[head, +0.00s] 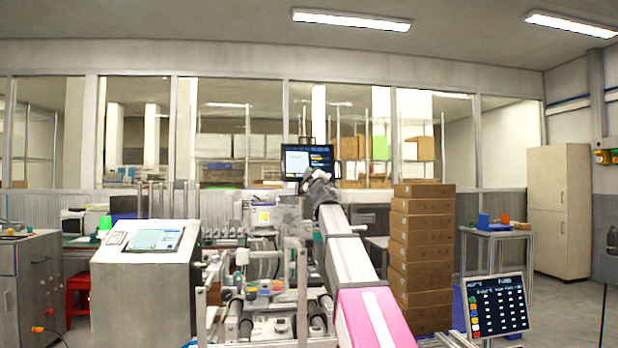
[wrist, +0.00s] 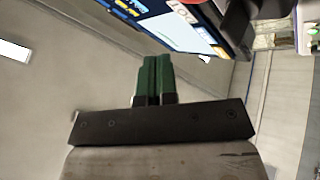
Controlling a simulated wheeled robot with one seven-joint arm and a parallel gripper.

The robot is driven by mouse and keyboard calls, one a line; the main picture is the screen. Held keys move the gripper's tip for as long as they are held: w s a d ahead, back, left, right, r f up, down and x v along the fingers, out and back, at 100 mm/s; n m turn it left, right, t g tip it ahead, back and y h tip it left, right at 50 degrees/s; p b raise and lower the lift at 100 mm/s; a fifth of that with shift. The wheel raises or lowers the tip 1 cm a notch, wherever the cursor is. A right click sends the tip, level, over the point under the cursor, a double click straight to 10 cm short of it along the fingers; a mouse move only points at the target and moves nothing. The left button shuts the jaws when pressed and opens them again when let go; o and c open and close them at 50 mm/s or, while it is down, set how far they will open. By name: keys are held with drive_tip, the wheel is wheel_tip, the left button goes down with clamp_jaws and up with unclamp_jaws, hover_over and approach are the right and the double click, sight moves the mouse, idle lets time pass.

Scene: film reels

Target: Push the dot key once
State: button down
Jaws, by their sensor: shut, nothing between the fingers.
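A dark-framed touch screen (head: 308,161) stands at the middle back in the head view, with a pale panel on its left and dark rows on its right. The same screen (wrist: 200,32) fills the top of the wrist view, tilted, with a white panel and a blue band. In the head view my arm hides the fingertips.
A roller machine (head: 262,290) stands below the screen. A grey console (head: 145,290) with a slanted display is at left. Stacked brown boxes (head: 421,255) stand right of my arm. A dark panel with coloured buttons (head: 497,305) is at lower right.

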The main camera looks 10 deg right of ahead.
drive_tip(key=shift+s+r, duration=0.15)
drive_tip(key=shift+s, duration=0.55)
drive_tip(key=shift+s+r, duration=0.15)
drive_tip(key=shift+s, duration=0.55)
drive_tip(key=shift+s, duration=0.1)
